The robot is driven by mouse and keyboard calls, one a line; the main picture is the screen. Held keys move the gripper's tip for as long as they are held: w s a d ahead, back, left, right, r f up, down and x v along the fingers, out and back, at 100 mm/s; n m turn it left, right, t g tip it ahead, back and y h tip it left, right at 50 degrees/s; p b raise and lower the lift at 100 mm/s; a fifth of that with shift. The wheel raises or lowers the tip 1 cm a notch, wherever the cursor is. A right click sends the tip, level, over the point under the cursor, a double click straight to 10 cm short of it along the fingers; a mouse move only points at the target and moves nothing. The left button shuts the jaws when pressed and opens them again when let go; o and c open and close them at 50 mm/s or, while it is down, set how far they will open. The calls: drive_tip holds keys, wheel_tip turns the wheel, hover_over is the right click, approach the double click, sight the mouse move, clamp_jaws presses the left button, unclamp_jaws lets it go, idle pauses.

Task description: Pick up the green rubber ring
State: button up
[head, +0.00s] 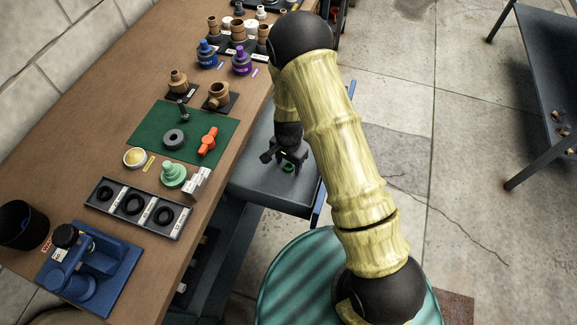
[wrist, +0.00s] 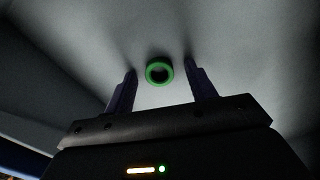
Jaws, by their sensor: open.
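The green rubber ring (wrist: 169,74) lies flat on a grey surface in the wrist view, between and just beyond my fingertips. In the head view the green ring (head: 288,167) shows small on the grey drawer or shelf (head: 262,190) beside the bench, right below my gripper (head: 284,155). My gripper (wrist: 160,75) is open and empty, its two dark fingers pointing toward the ring on either side. I cannot tell the exact height gap between fingertips and ring.
The wooden bench (head: 75,150) at the left holds a green mat (head: 150,128), a tray of black rings (head: 100,210), a pale green fitting (head: 173,174) and a blue press (head: 85,275). The drawer's blue edge (head: 319,208) borders it at the right. A dark table (head: 535,60) stands far right.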

drive_tip(key=c, duration=1.1)
drive_tip(key=shift+o, duration=0.2)
drive_tip(key=shift+r, duration=0.1)
wheel_tip(320, 180, up, 10)
